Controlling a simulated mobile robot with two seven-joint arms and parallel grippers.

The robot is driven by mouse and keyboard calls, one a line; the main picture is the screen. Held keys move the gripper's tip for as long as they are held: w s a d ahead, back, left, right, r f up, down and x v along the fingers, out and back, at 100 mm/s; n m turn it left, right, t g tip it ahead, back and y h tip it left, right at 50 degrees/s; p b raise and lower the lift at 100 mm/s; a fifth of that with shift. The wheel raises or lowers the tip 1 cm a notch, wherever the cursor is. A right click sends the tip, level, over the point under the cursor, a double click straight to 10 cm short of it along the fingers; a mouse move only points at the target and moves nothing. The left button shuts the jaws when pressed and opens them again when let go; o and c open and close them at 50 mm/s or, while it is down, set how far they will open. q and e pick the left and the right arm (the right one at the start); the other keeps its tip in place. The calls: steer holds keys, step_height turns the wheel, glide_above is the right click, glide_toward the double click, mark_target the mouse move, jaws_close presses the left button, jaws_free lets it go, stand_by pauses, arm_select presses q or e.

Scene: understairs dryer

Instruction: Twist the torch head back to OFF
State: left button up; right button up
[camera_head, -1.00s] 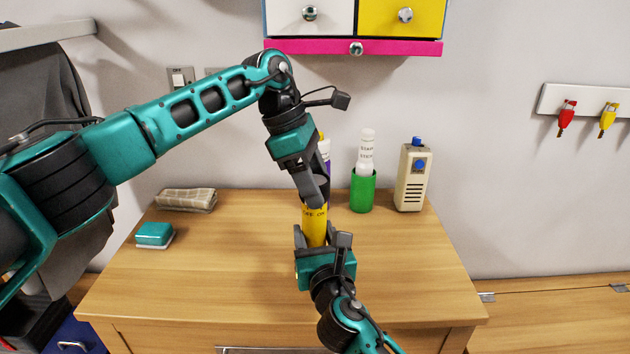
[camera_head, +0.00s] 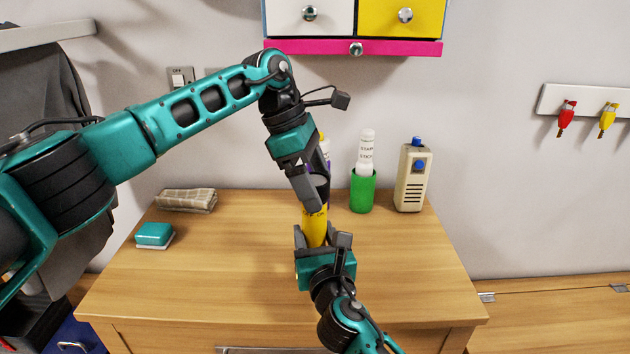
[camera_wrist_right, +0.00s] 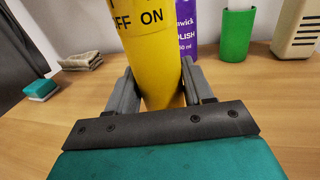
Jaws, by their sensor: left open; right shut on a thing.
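The yellow torch (camera_head: 314,232) stands upright above the desk, its dark head (camera_head: 320,184) at the top. My right gripper (camera_head: 322,240) is shut on its lower body. In the right wrist view the yellow torch (camera_wrist_right: 155,60) is between the two fingers of my right gripper (camera_wrist_right: 160,88), with "ON" and part of "OFF" printed near the upper edge. My left gripper (camera_head: 312,190) is open, pointing down around the dark head, and partly hides it. I cannot tell whether its fingers touch the head. The marker showing the head's setting is not readable.
Behind the torch stands a purple bottle (camera_wrist_right: 187,25). A green cup (camera_head: 363,192) with a white tube and a beige radio (camera_head: 411,178) stand to the right. A folded cloth (camera_head: 187,200) and a teal sponge (camera_head: 154,235) lie left. The desk front (camera_head: 240,300) is clear.

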arm_select(q)
steer(key=v, duration=1.2)
arm_select(e)
steer(key=o, duration=1.3)
steer(key=v, duration=1.1)
steer(key=shift+s, duration=0.2)
steer(key=shift+s+r, duration=0.15)
steer(key=shift+s, duration=0.05)
arm_select(q)
steer(key=p+v, duration=0.4)
steer(key=v, duration=0.5)
arm_select(e)
steer(key=shift+r, duration=1.8)
